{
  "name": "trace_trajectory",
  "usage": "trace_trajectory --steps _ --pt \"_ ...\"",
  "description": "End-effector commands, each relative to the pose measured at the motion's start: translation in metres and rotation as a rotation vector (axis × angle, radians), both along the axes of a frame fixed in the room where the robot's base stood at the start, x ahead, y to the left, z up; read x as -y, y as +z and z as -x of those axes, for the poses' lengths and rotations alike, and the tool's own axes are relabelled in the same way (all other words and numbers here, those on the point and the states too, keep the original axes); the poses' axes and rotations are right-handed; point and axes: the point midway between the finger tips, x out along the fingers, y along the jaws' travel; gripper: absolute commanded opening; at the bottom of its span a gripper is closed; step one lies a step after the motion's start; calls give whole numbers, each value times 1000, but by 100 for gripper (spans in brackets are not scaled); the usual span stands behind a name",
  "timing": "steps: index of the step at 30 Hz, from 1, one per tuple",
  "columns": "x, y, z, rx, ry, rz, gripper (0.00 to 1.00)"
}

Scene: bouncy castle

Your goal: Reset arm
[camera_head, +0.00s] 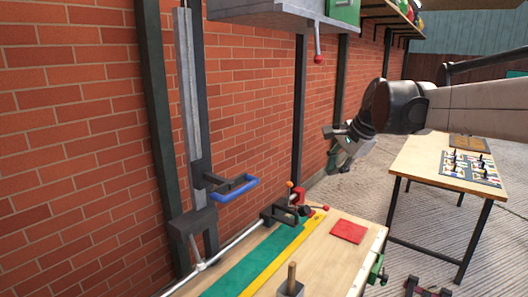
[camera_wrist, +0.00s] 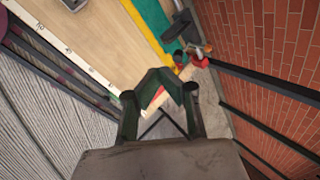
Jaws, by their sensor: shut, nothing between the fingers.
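My gripper (camera_head: 342,158) hangs at the end of my arm (camera_head: 455,105), which reaches in from the right in the head view. It is in the air above the far end of the workbench, angled down and to the left, touching nothing that I can see. In the wrist view my gripper (camera_wrist: 160,82) shows from behind, its dark fingers closed and empty. The workbench top (camera_wrist: 85,25) lies below and beyond them. A red square (camera_head: 348,231) on the bench is partly hidden behind the fingers in the wrist view.
The brick wall (camera_head: 80,140) with dark posts runs along the left. A blue handle (camera_head: 235,188) sticks out from a rail there. A grey box (camera_head: 275,12) with a red-tipped lever hangs overhead. A second table (camera_head: 425,173) stands at the right. Grey floor lies between.

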Motion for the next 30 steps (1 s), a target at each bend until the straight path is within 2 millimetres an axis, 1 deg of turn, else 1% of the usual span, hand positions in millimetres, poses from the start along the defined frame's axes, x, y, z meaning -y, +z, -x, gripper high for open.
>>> trace_trajectory --steps 1,3,8,12,14,18,20,24,27,30 --pt "-2 0 19 18 34 32 0" --pt "-3 -1 40 43 84 80 0" --pt "-3 -8 90 97 200 193 0" --pt "-3 -19 134 141 302 292 0" --pt "-3 -25 152 159 348 335 0" --pt "-1 -42 194 197 452 436 0" --pt "0 -50 211 214 497 481 0" --pt "3 -73 251 247 604 583 0" --pt "5 -91 276 269 679 655 0" --pt "8 -108 297 286 743 717 0"
